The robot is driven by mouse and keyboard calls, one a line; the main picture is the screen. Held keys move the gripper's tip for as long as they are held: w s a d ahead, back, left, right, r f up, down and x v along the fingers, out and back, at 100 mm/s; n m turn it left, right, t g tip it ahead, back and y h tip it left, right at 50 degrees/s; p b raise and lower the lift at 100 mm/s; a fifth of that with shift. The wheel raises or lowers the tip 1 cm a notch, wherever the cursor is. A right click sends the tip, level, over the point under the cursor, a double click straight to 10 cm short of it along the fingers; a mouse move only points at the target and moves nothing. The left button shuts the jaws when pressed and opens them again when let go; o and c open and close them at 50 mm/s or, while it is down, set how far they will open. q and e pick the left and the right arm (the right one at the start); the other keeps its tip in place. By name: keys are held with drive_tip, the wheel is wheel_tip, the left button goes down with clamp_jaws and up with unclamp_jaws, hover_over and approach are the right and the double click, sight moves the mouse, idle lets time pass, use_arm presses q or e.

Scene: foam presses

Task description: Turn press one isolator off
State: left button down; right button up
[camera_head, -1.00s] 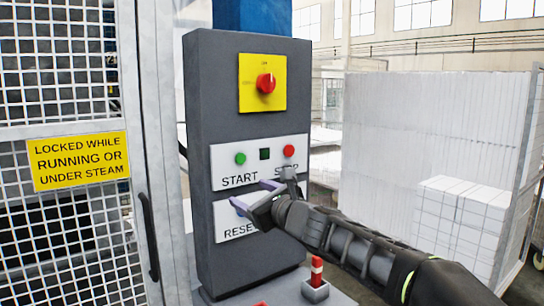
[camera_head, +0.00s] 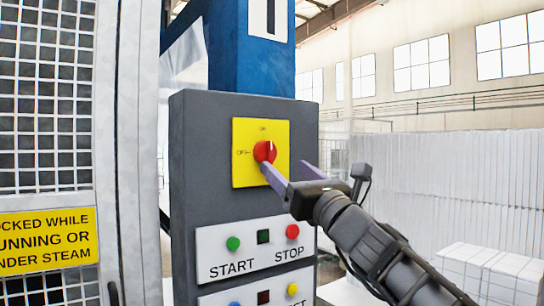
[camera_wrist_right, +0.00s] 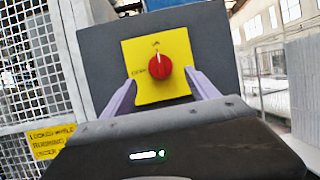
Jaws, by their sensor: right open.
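The isolator's red rotary knob (camera_head: 265,151) sits on a yellow plate (camera_head: 242,174) high on a dark grey control box (camera_head: 200,190). The plate is marked ON at the top and OFF at the left. In the right wrist view the red knob (camera_wrist_right: 158,67) has its pale mark pointing up, toward ON. My right gripper (camera_head: 288,172) is open in front of the plate's lower part. In the wrist view its two purple fingers (camera_wrist_right: 163,90) stand apart, one on each side of the knob and lower than it. Whether they touch the plate cannot be told. My left gripper is not in view.
Below the isolator are a green START button (camera_head: 233,243) and a red STOP button (camera_head: 292,231). A mesh guard door with a yellow sign (camera_head: 48,241) stands at left. White foam blocks (camera_head: 490,270) stand at right. A blue column (camera_head: 240,60) rises behind the box.

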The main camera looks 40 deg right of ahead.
sight(271, 154)
drive_tip(key=p+x, duration=0.2)
drive_tip(key=x, duration=0.4)
drive_tip(key=shift+w+r+p, duration=0.2)
drive_tip(key=shift+w+p, duration=0.1)
drive_tip(key=shift+w, duration=0.05)
drive_tip(key=shift+w+d+r, duration=0.1)
drive_tip(key=shift+w+r, duration=0.05)
drive_tip(key=shift+w, duration=0.3)
drive_tip(key=c, duration=1.4)
